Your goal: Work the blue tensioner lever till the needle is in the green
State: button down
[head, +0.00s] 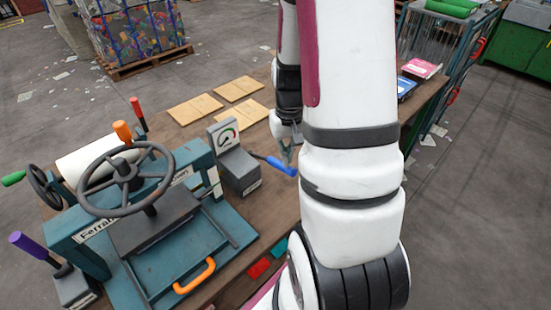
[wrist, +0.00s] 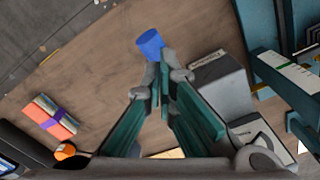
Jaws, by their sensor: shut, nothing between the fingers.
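The blue tensioner lever (head: 281,166) sticks out to the right from a grey box (head: 239,171) on the table. A gauge (head: 224,137) with a coloured arc stands behind that box; its needle is too small to read surely. My gripper (head: 288,153) is just above the lever's blue handle, its fingers together and empty. In the wrist view the blue handle end (wrist: 150,43) shows just beyond my fingertips (wrist: 160,75). I cannot tell whether the fingers touch the handle. The grey box (wrist: 222,85) is to the right there, and the lever's shaft is hidden by my fingers.
A teal press (head: 190,235) with a large handwheel (head: 125,180) and an orange handle (head: 195,276) stands left of the lever. Wooden boards (head: 195,109) lie behind. A purple-knobbed lever (head: 28,245) is at the far left. The wooden table (head: 285,205) is bare around the blue handle.

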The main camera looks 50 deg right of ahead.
notch_tip(320, 180, down, 9)
jog(key=b, duration=0.4)
jog(key=shift+f, duration=0.15)
dwell(3.5)
jog(key=shift+r+p, duration=1.9)
jog(key=shift+r, duration=1.15)
jog(key=shift+r+p, duration=2)
jog(key=shift+r, duration=2.05)
